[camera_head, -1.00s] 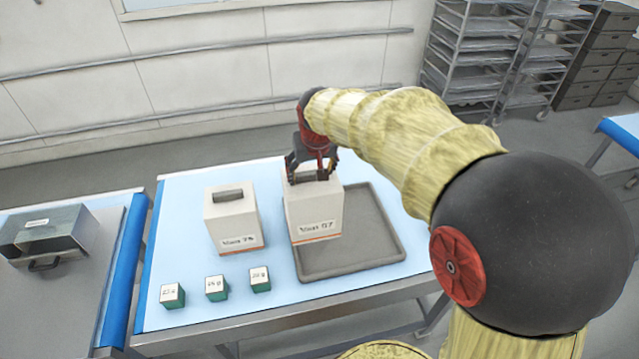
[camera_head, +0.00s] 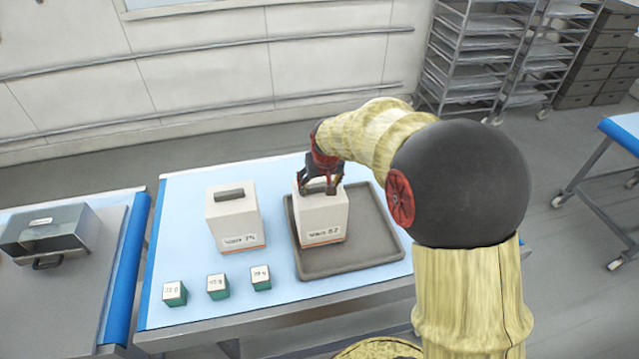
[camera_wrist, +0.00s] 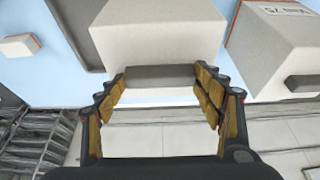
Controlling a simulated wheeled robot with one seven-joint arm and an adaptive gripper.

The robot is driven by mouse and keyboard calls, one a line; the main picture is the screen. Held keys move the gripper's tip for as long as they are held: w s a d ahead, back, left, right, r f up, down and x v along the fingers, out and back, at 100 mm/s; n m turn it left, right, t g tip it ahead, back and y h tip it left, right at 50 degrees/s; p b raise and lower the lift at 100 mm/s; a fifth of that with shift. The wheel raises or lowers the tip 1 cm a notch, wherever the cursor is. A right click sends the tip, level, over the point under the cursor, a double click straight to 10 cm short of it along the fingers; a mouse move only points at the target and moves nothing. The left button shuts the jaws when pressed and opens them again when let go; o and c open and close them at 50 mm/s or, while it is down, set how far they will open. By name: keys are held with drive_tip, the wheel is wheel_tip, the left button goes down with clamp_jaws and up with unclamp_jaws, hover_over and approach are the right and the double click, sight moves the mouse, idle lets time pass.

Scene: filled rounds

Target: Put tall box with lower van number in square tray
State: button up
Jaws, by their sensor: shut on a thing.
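A tall white box (camera_head: 322,218) with a dark handle and an orange stripe at its base is held upright by my gripper (camera_head: 318,188). Its label is blurred and looks like 57 or 52. My gripper is shut on the handle, seen in the wrist view (camera_wrist: 160,77). The box is at the left part of the grey square tray (camera_head: 375,240); whether its base touches the tray floor I cannot tell. A second tall white box (camera_head: 233,220), whose label looks like 75, stands on the table left of the tray.
Three small green boxes with white tops, left (camera_head: 174,293), middle (camera_head: 217,286) and right (camera_head: 261,277), stand along the table's front. A metal case (camera_head: 45,232) sits on the left table. The tray's right part is clear.

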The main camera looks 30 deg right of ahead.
drive_tip(key=shift+f, duration=0.1)
drive_tip(key=o, duration=1.8)
drive_tip(key=shift+c, duration=0.2)
drive_tip(key=shift+o, duration=0.4)
drive_tip(key=shift+r, duration=0.35)
drive_tip(key=b+v, duration=0.1)
drive_tip(key=v, duration=0.9)
drive_tip(key=s+a+r+n, duration=0.1)
drive_tip(key=s+a+r, duration=0.25)
drive_tip(key=s, duration=0.25)
drive_tip(key=s+a+r+n, duration=0.1)
drive_tip(key=s+a+r, duration=0.2)
drive_tip(key=s+a, duration=0.25)
drive_tip(key=s+a+f+n+t+y, duration=0.1)
drive_tip(key=s+a, duration=0.3)
drive_tip(key=s, duration=0.8)
drive_tip(key=shift+s+a, duration=0.25)
drive_tip(key=shift+a, duration=0.1)
